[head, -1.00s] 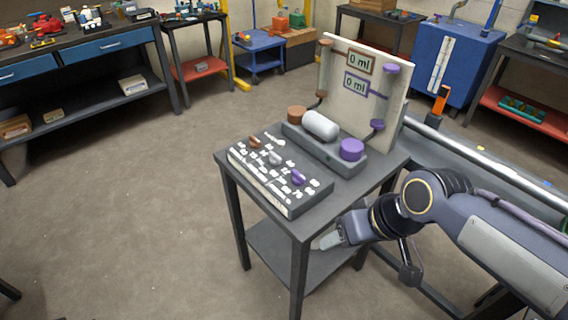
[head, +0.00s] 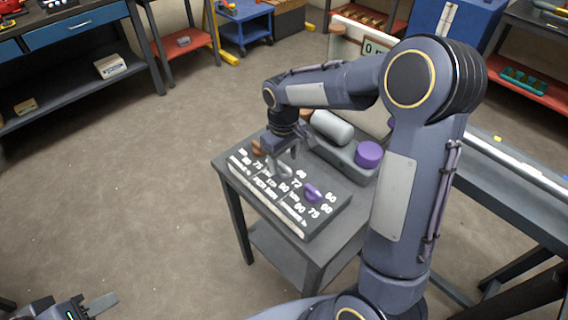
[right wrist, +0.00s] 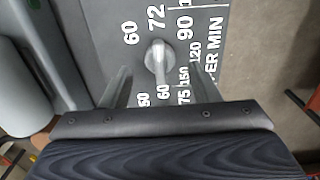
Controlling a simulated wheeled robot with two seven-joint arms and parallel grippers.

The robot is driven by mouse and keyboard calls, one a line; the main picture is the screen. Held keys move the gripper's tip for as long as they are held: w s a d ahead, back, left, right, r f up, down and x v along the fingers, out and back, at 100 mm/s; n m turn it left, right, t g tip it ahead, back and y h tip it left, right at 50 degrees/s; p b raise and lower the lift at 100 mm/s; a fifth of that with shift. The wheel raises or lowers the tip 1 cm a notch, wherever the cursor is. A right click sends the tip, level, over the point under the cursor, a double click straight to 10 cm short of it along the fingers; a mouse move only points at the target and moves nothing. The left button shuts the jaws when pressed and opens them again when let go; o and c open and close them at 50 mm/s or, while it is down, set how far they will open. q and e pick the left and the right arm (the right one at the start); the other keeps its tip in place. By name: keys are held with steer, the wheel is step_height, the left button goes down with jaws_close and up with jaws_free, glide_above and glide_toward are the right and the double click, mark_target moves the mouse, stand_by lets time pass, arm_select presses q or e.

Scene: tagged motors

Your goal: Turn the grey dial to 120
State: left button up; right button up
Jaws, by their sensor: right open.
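The grey dial (head: 283,170) sits in the middle of the dark panel (head: 322,222), between a brown dial (head: 257,148) and a purple dial (head: 312,191). In the right wrist view the grey dial (right wrist: 157,58) has a raised bar lying nearly along the picture's vertical. White numbers surround it, with 120 to its right; which one it marks I cannot tell. My right gripper (head: 287,157) is above the panel at the grey dial. Its open fingers (right wrist: 163,88) show either side of the bar, apart from it. My left gripper (head: 92,305) is low at the left, partly cut off.
Behind the panel stand a grey-white cylinder (head: 332,127) and a purple round cap (head: 368,154) on a grey base. An upright board (head: 348,45) behind them is largely hidden by my right arm. Open floor lies left of the table.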

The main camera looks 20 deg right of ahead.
mark_target(284, 169)
steer(key=shift+f, duration=1.4)
steer(key=c, duration=1)
